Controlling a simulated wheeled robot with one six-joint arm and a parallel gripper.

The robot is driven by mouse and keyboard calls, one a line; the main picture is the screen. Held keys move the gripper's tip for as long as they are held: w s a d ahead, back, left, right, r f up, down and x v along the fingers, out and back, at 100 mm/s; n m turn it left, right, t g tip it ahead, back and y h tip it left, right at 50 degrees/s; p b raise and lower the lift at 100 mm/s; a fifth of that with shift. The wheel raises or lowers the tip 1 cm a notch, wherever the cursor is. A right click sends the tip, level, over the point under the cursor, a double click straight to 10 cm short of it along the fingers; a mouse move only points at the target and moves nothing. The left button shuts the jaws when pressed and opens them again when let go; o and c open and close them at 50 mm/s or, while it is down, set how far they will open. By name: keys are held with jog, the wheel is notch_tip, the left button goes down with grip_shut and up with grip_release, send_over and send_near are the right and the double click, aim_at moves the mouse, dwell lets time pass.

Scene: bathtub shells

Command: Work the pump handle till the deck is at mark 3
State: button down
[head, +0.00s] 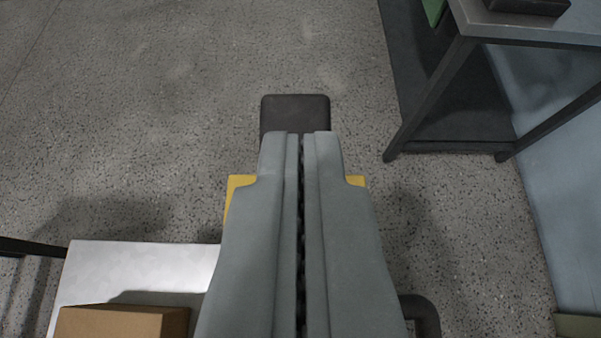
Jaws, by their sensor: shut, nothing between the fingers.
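My gripper (302,135) points forward in the middle of the head view, its two long grey fingers shut together with nothing between them. A dark, rounded block (295,112) shows just beyond the fingertips. A yellow part (239,187) shows on both sides of the fingers, partly hidden by them. I cannot tell whether the dark block is the pump handle. A pale flat surface (135,268), perhaps the deck, lies at the lower left. A dark curved bar (427,314) shows at the lower right, mostly hidden. I see no height marks.
A brown box (122,322) sits on the pale surface. A dark-framed table (535,28) stands at the upper right, with a light blue surface (550,150) beside it. Dark rails (30,248) show at the left edge. The speckled floor (150,110) is clear at the upper left.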

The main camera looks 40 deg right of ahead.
aim_at(300, 113)
jog(key=x, duration=0.4)
jog(key=shift+w+d+f, duration=0.15)
jog(key=shift+w, duration=0.1)
jog(key=f, duration=0.3)
jog(key=shift+w+d, duration=0.25)
jog(key=shift+w, duration=0.05)
jog(key=shift+w+f, duration=0.1)
jog(key=shift+f, duration=0.3)
